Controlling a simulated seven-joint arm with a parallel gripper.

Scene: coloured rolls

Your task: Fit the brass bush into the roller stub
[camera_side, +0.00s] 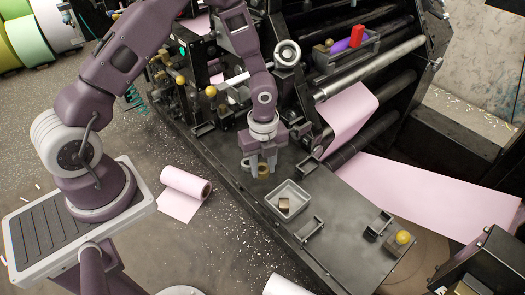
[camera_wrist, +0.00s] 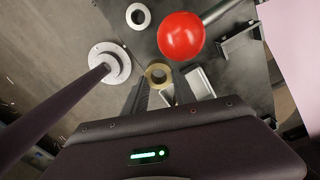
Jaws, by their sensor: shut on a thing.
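My gripper (camera_side: 262,166) points down over the dark bench top, close to the left of a small grey tray. It is shut on the brass bush (camera_side: 263,172), a short ring. In the wrist view the bush (camera_wrist: 147,76) sits at the tips of the two dark fingers, its round hole facing the camera. I cannot tell in the side view how far the bush is above the bench. I cannot single out the roller stub with certainty in either view.
The grey tray (camera_side: 302,190) holds a small brownish piece (camera_side: 284,205). Pink web (camera_side: 430,195) runs at the right. A red ball (camera_wrist: 181,36) shows near the bush in the wrist view.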

